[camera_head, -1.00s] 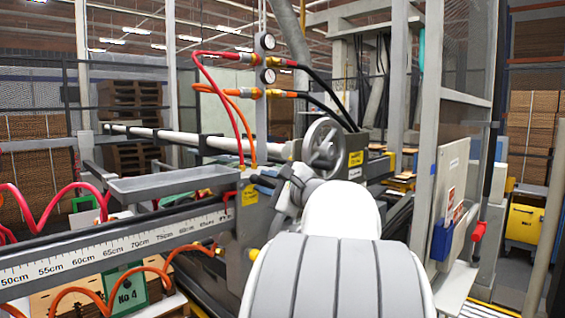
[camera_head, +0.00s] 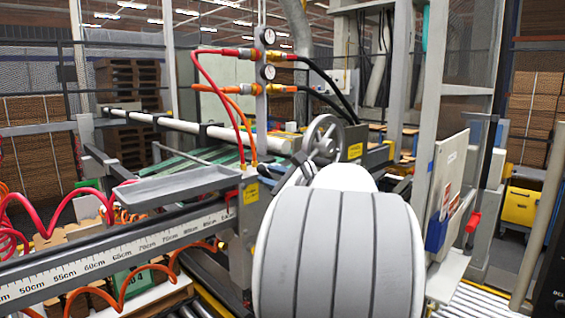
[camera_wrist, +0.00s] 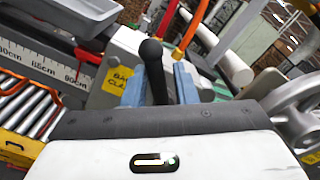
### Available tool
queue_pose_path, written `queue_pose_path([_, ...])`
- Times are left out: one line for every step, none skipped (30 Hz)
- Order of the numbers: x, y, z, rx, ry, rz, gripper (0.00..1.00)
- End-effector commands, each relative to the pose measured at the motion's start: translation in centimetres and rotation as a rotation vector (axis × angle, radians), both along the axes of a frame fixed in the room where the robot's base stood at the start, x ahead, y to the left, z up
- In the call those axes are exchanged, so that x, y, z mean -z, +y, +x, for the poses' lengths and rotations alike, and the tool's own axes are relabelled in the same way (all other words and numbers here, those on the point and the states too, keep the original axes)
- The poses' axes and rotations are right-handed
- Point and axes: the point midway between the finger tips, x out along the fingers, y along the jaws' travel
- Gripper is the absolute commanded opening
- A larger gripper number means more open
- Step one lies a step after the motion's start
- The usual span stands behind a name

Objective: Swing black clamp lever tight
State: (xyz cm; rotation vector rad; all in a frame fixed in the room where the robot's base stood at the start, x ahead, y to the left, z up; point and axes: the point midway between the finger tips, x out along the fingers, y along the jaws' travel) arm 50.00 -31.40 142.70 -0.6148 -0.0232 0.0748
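The black clamp lever (camera_wrist: 154,68) has a round knob and stands up between my gripper's two blue-grey fingers in the wrist view. My gripper (camera_wrist: 160,82) has one finger close on each side of the lever's shaft. I cannot tell whether both fingers press on it. The lever's foot is hidden behind the gripper's dark edge. In the head view my arm covers the gripper and the lever.
A scale rail (camera_head: 120,249) and a grey tray (camera_head: 178,186) lie to the left. A handwheel (camera_head: 325,139) stands just beyond my arm and shows at the right of the wrist view (camera_wrist: 292,105). Red and orange hoses (camera_head: 236,112) hang near the gauges.

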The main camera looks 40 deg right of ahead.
Motion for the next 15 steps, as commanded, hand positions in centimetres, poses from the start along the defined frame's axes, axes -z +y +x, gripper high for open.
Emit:
queue_pose_path([-0.4,-0.2,0.0,0.001,0.001,0.026,0.25])
queue_pose_path([-0.5,-0.2,0.0,0.000,0.003,0.042,0.25])
queue_pose_path([-0.5,-0.3,0.0,0.000,0.005,0.064,0.25])
queue_pose_path([-0.6,-0.4,0.0,0.001,0.006,0.081,0.25])
queue_pose_path([-0.6,-0.5,0.0,0.001,0.007,0.096,0.25])
queue_pose_path([-0.7,-0.6,0.0,0.001,0.009,0.118,0.25])
queue_pose_path([-0.7,-0.6,0.0,0.001,0.010,0.132,0.25])
queue_pose_path([-0.8,-0.7,0.1,0.001,0.011,0.148,0.25])
queue_pose_path([-0.8,-0.8,0.1,0.001,0.012,0.169,0.25])
queue_pose_path([-0.9,-0.9,0.1,0.001,0.014,0.183,0.25])
queue_pose_path([-0.9,-0.9,0.1,0.001,0.015,0.200,0.25])
queue_pose_path([-0.9,-1.1,0.1,0.002,0.017,0.220,0.25])
queue_pose_path([-0.9,-1.1,0.1,0.002,0.018,0.235,0.25])
queue_pose_path([-1.0,-1.2,0.1,0.002,0.020,0.252,0.25])
queue_pose_path([-1.0,-1.3,0.1,0.001,0.020,0.271,0.25])
